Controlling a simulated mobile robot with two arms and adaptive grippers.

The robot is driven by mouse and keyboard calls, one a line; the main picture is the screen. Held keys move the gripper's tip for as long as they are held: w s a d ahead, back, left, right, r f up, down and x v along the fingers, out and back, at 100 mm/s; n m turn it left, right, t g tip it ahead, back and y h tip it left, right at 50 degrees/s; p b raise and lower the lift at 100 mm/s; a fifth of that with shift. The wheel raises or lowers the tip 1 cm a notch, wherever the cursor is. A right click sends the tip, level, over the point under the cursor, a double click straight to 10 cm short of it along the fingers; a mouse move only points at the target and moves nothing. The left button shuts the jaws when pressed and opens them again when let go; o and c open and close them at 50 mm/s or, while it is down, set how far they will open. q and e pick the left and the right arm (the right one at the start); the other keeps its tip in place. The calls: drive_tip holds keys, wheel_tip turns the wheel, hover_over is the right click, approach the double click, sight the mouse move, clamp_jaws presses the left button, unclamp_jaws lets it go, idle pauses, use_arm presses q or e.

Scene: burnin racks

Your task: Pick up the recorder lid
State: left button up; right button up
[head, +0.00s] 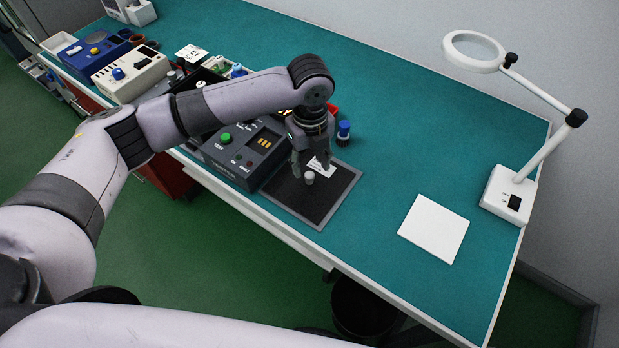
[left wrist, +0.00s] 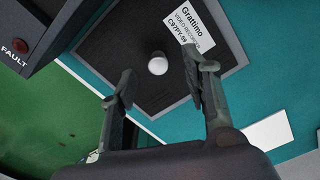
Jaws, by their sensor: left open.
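The recorder lid (head: 318,204) is a dark flat square plate with a small pale round knob (head: 309,178) and a white label. It lies on the teal bench near the front edge. In the left wrist view the lid (left wrist: 115,42) shows its label (left wrist: 183,27), reading "Grattimo VIDEO RECORDER", and its knob (left wrist: 157,64). My left gripper (head: 311,170) points down over the lid, its fingers apart and empty. In the left wrist view the knob shows between and beyond the fingertips (left wrist: 158,74); contact cannot be told. My right gripper is not in view.
A dark test box (head: 243,150) with a green button stands close left of the lid. A blue-topped item (head: 343,130) stands behind it. A white pad (head: 434,228) and a magnifier lamp (head: 510,192) are to the right. Bare bench lies between lid and pad.

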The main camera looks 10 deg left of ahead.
sight(310, 175)
use_arm(q)
drive_tip(key=shift+s+f+p, duration=0.15)
drive_tip(key=shift+f+p, duration=0.05)
drive_tip(key=shift+f, duration=0.8)
drive_tip(key=shift+s+f+p, duration=0.1)
drive_tip(key=shift+f+p, duration=0.05)
drive_tip(key=shift+f, duration=0.8)
drive_tip(key=shift+c, duration=0.5)
clamp_jaws()
